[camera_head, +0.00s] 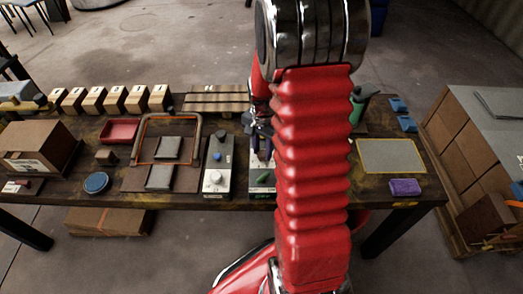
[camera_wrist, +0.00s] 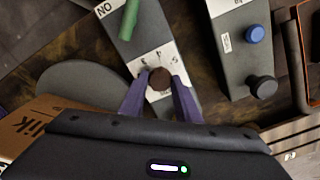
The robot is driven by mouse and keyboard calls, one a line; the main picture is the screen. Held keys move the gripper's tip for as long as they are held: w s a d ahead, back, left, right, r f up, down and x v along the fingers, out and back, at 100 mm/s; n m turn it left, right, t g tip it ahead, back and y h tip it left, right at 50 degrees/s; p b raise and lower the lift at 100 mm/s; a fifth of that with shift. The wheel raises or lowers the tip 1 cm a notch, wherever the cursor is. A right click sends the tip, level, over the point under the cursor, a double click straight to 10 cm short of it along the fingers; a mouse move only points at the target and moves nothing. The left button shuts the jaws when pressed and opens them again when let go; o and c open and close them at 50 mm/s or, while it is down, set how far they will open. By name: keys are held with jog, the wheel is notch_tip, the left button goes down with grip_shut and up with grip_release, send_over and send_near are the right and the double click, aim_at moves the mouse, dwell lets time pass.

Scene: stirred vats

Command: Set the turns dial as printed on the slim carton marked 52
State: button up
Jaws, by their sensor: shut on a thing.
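In the wrist view my gripper (camera_wrist: 160,92) has its purple fingers closed on either side of a round dark brown dial knob (camera_wrist: 160,79). The knob sits on a pale scale plate with short dark marks around it, on a grey panel (camera_wrist: 149,40). The marks are too small to read. In the head view my gripper (camera_head: 262,148) is over this panel, partly hidden by my arm. A brown carton (camera_wrist: 28,132) with part of a printed word shows at the lower left of the wrist view. I cannot make out a 52 on any carton.
The panel also has a green handle (camera_wrist: 130,18). A second grey panel (camera_head: 218,160) with a blue knob (camera_wrist: 255,33) and a dark knob (camera_wrist: 263,86) stands beside it. A grey round thing (camera_wrist: 82,86) lies close to my gripper. A purple block (camera_head: 405,187) lies at the right.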

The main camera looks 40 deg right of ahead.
aim_at(262, 153)
jog(key=shift+w+a, duration=0.1)
jog(key=shift+w, duration=0.05)
jog(key=o, duration=1)
jog(key=shift+o, duration=0.2)
jog(key=shift+r, duration=0.1)
notch_tip(262, 153, up, 14)
jog(key=shift+f, duration=0.25)
